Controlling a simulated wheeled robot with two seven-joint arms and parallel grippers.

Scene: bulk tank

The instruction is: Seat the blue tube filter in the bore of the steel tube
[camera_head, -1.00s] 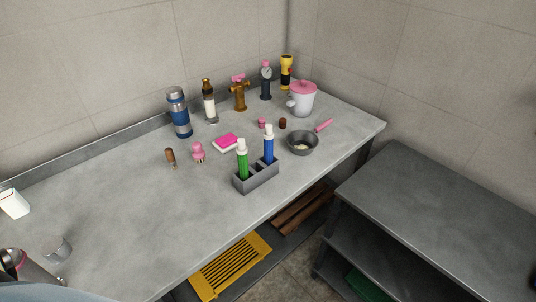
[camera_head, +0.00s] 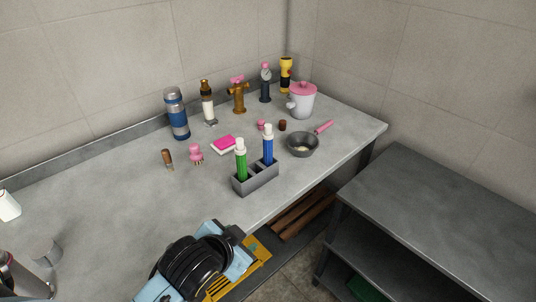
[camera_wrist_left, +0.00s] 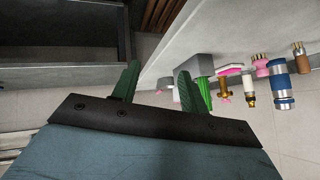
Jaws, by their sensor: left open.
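The blue tube filter (camera_head: 268,148), with a white top, stands upright in a grey two-slot rack (camera_head: 257,181) near the counter's front edge, beside a green one (camera_head: 241,162). A steel cylinder (camera_head: 32,284) at the bottom left corner, cut off by the frame, may be the steel tube; its bore cannot be made out. My left arm is at bottom centre, with its fingers not visible there. In the left wrist view my left gripper (camera_wrist_left: 155,82) is open and empty, its green fingers apart, short of the rack (camera_wrist_left: 192,66). My right gripper is not in view.
A pan (camera_head: 302,146), a white pink-lidded pot (camera_head: 302,103), a blue flask (camera_head: 177,115) and a brass tap (camera_head: 239,98) stand behind the rack. The left counter is mostly bare. A lower table (camera_head: 440,215) stands at right.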

